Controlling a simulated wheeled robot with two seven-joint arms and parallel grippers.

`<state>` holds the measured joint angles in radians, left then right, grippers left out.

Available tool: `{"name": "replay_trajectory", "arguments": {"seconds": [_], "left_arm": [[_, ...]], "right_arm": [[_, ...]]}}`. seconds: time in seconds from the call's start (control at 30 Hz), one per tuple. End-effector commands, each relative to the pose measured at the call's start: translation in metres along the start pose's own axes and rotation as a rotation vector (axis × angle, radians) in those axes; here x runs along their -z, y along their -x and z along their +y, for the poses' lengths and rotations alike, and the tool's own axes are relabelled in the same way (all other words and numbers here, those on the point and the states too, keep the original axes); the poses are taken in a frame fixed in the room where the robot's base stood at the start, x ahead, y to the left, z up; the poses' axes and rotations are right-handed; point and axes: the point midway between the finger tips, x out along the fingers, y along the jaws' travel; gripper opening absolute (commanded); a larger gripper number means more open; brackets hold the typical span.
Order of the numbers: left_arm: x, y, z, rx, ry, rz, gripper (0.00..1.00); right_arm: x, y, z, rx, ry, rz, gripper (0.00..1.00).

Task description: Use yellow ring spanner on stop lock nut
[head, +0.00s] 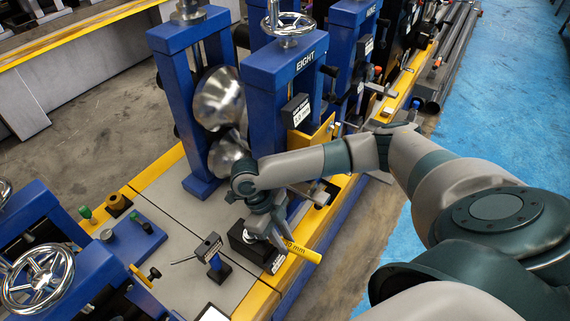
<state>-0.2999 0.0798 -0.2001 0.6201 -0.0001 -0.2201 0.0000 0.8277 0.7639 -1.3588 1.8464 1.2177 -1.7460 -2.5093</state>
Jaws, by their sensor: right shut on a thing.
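The yellow ring spanner (303,252) sticks out to the lower right from under my right gripper (268,232), with "mm" lettering on its handle. My right gripper is shut on the spanner, low over the yellow machine edge. The spanner's ring end is hidden by the gripper and wrist. A black block (240,240) with a pale label stands just left of the gripper, touching or very near it; I cannot tell which. I cannot make out the stop lock nut. My left gripper is out of view.
A blue roller stand marked EIGHT (285,68) with a handwheel (288,24) and shiny rollers (218,98) rises behind the gripper. A small clamp-like post (213,258) stands left of the black block. A blue station with a handwheel (38,280) is at lower left. Blue floor is clear at right.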

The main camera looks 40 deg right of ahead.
Motion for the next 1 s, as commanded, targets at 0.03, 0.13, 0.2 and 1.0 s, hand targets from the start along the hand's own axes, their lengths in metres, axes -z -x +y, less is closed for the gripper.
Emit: {"name": "replay_trajectory", "arguments": {"seconds": [0.03,0.13,0.2,1.0], "left_arm": [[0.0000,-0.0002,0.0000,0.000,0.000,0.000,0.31],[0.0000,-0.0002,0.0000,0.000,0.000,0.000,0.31],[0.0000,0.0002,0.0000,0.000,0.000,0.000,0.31],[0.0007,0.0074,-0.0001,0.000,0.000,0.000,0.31]], "right_arm": [[-0.0004,0.0003,-0.0005,0.001,-0.001,-0.001,0.00],[-0.0003,0.0003,-0.0005,0.001,-0.001,-0.001,0.00],[-0.0002,0.0006,-0.0006,0.001,-0.001,-0.002,0.00],[0.0016,0.0040,-0.0005,-0.002,0.001,-0.027,0.00]]}}
